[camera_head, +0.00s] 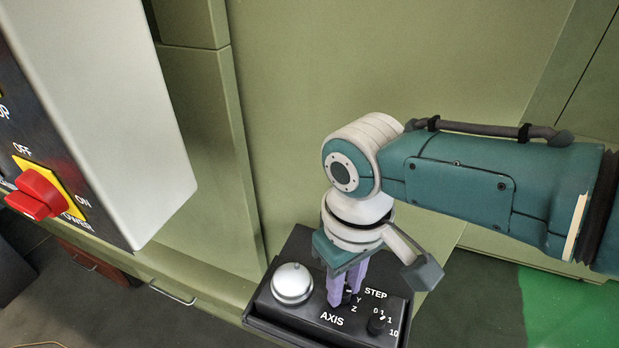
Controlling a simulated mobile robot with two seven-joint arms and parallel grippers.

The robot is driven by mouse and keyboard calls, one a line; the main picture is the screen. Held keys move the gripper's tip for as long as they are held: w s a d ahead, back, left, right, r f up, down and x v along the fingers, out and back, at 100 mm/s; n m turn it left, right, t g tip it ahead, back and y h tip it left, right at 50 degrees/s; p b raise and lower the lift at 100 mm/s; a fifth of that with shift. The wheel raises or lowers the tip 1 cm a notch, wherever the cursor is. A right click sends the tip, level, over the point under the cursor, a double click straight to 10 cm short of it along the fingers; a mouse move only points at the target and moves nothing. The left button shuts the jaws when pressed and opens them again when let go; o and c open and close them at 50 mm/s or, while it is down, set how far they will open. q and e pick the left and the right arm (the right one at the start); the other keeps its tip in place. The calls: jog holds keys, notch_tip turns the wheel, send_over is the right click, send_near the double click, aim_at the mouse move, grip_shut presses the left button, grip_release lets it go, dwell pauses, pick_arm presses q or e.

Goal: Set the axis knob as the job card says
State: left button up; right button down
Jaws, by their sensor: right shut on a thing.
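A black control box (290,326) at the bottom centre carries the AXIS knob (348,298), a STEP knob (377,324) and a silver dome (292,283). My right gripper (342,294) points down with its purple fingers shut on the AXIS knob. The fingers cover most of this knob, so its pointer direction cannot be told. The job card is not in view. My left gripper is not in view.
A grey cabinet (118,115) with a red power switch (37,195) on a yellow plate stands at the left. Green machine panels (330,60) fill the back. My right arm crosses the right half. A green floor patch (565,310) lies at the lower right.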

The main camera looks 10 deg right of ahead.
jog(key=c, duration=0.7)
grip_release()
notch_tip(320, 180, up, 10)
jog(key=shift+p, duration=1.05)
